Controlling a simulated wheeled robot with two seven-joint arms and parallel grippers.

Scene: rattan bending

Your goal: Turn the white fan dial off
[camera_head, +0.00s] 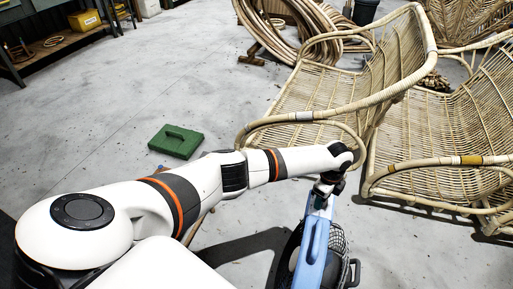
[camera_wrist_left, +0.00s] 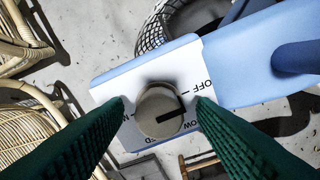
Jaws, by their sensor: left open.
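The fan has a blue body (camera_head: 314,248) and a dark round wire cage (camera_head: 337,240), in the lower middle of the head view. In the left wrist view its blue housing (camera_wrist_left: 240,60) carries a white label (camera_wrist_left: 182,62) with a round grey-beige dial (camera_wrist_left: 158,104). The dial's black pointer line aims right, between the OFF and LOW markings. My left gripper (camera_head: 321,195) is over the fan's top end. Its green fingers (camera_wrist_left: 160,106) are open, one on each side of the dial; I cannot tell whether they touch it. My right gripper is not in view.
A green block with a handle (camera_head: 176,141) lies on the concrete floor. Rattan coils (camera_head: 290,25) are at the back. Open floor lies at left centre; a workbench (camera_head: 60,45) is upper left.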

